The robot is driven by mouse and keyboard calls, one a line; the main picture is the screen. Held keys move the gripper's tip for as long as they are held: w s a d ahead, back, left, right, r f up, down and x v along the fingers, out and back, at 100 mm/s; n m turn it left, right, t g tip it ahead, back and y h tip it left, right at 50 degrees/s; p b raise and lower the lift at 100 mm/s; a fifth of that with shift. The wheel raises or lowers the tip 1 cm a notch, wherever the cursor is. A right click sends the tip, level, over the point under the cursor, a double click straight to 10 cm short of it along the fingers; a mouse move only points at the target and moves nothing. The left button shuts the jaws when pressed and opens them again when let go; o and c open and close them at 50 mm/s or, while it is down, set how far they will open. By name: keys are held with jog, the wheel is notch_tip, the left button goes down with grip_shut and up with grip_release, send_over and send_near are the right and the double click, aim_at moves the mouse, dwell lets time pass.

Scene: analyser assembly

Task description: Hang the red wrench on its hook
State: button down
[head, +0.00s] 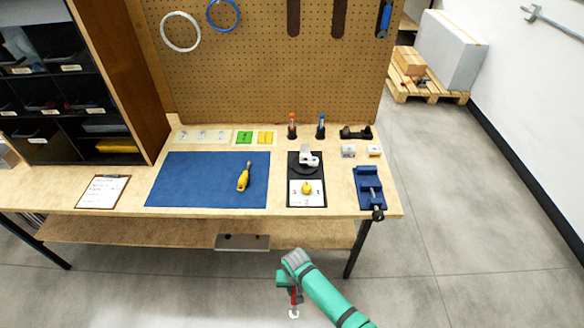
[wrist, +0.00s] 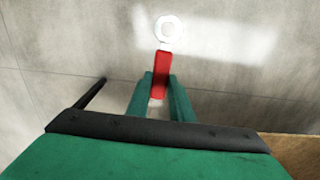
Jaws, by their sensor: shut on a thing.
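The red wrench (wrist: 162,76) has a red handle and a pale ring end. In the wrist view my gripper (wrist: 161,88) is shut on the red handle, with the ring end sticking out beyond the fingertips. In the head view my gripper (head: 290,286) is low over the floor in front of the bench, and the wrench (head: 295,298) hangs with its ring end down. The pegboard (head: 260,65) stands behind the bench. A blue-handled tool (head: 384,20) hangs at its upper right. I cannot make out which hook belongs to the red wrench.
The workbench (head: 140,200) carries a blue mat (head: 200,180) with a yellow screwdriver (head: 243,177), a black fixture plate (head: 307,198) and a blue vise (head: 369,188). A dark bin cabinet (head: 130,60) stands at left.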

jog(key=w+r, duration=0.2)
jog(key=r, duration=0.9)
jog(key=w+r, duration=0.2)
jog(key=r, duration=0.9)
notch_tip(320, 180, down, 11)
jog(key=s+a, duration=0.1)
jog(key=s, duration=0.1)
